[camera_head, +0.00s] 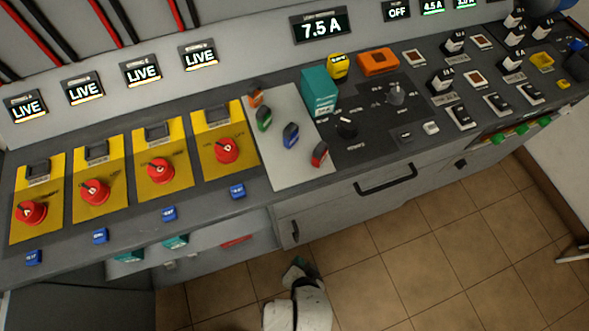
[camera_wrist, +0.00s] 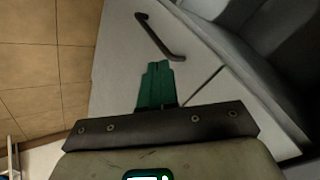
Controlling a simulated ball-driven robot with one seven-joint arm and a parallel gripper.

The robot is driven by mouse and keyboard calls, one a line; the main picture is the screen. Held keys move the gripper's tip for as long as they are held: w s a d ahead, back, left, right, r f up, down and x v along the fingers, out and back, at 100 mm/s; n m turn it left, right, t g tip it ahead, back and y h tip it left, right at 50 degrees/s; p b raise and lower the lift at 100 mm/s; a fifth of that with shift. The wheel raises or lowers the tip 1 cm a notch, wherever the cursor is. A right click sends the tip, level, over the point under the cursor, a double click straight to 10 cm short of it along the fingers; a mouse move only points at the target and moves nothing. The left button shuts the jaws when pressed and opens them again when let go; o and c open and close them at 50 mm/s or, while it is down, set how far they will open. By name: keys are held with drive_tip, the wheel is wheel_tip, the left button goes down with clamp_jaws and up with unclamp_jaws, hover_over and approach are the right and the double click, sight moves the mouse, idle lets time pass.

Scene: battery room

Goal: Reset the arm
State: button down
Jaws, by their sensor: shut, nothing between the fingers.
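My gripper (camera_head: 298,266) is low in front of the bench, over the tiled floor, with the white end of my arm behind it at the bottom of the head view. It is below the worktop's front edge and apart from the bench controls. In the wrist view the green fingers of my gripper (camera_wrist: 157,84) are together with nothing between them. Beyond them are a pale cabinet front and a dark bar handle (camera_wrist: 160,38). Most of my arm is out of view.
The grey bench carries yellow panels with red rotary switches (camera_head: 228,150), small coloured keys on a pale board (camera_head: 290,172) and a black control panel. A drawer handle (camera_head: 386,180) sticks out below the worktop. The tiled floor (camera_head: 440,250) at right is clear.

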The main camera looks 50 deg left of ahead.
drive_tip(key=s+d+r, duration=0.2)
drive_tip(key=s+r, duration=0.1)
drive_tip(key=r, duration=0.2)
drive_tip(key=shift+s+d+r, duration=0.25)
drive_tip(key=shift+s+r, duration=0.1)
drive_tip(key=w+d+r+m+h, duration=0.15)
drive_tip(key=w+d, duration=0.25)
drive_tip(key=d, duration=0.5)
drive_tip(key=w+d+r+h, duration=0.3)
drive_tip(key=d, duration=0.6)
drive_tip(key=s+d+r+m+g+h, duration=0.1)
drive_tip(key=d+r, duration=0.3)
drive_tip(key=d, duration=0.4)
drive_tip(key=s+d+r+m+g+h, duration=0.1)
drive_tip(key=s+d+r, duration=0.2)
drive_tip(key=d, duration=0.6)
drive_tip(key=shift+s+d+r+g, duration=0.3)
drive_tip(key=shift+s+r, duration=0.1)
drive_tip(key=shift+s, duration=0.05)
